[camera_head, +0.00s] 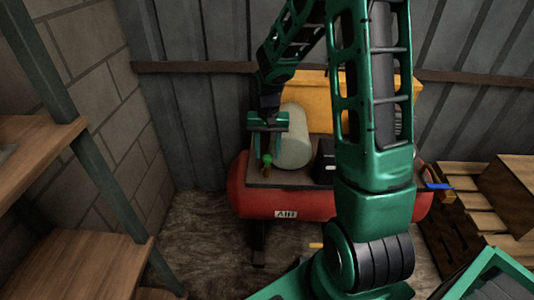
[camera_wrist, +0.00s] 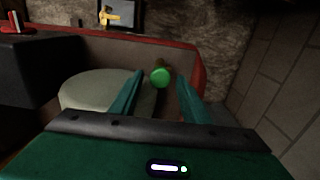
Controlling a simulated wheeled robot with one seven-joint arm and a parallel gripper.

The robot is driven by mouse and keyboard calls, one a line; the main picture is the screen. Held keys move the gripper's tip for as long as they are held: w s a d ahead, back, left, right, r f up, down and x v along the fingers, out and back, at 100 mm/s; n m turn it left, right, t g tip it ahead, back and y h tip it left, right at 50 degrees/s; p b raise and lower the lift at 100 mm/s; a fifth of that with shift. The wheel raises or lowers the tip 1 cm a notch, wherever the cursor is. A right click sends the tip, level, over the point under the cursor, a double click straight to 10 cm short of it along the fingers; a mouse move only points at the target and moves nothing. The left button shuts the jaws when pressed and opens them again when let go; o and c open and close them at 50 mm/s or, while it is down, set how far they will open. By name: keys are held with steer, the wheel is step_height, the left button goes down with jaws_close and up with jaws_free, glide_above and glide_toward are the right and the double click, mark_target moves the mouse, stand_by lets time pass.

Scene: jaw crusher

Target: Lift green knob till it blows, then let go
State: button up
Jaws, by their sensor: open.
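The green knob (camera_head: 267,159) sits on a small brass stem at the left part of the red air tank (camera_head: 262,203), which carries an "AIR" label. In the wrist view the knob (camera_wrist: 160,77) shows as a bright green round top just past the fingertips, between their lines. My gripper (camera_head: 267,150) comes down from above over the knob, with its fingers spread. In the wrist view my gripper (camera_wrist: 158,82) is open and holds nothing. The picture does not settle whether the fingertips reach down beside the knob.
A pale cylinder (camera_head: 293,138) stands on the tank's top plate close right of the knob, with a black box (camera_head: 325,162) beyond it. A yellow-orange panel (camera_head: 315,90) stands behind. Wooden shelves (camera_head: 90,262) are at left, wooden crates (camera_head: 470,215) at right.

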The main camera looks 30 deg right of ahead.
mark_target(267, 156)
steer(key=shift+f, duration=0.5)
jaws_close()
steer(key=shift+r, duration=0.65)
jaws_free()
steer(key=shift+r, duration=0.1)
step_height(267, 156, up, 10)
steer(key=shift+r, duration=0.25)
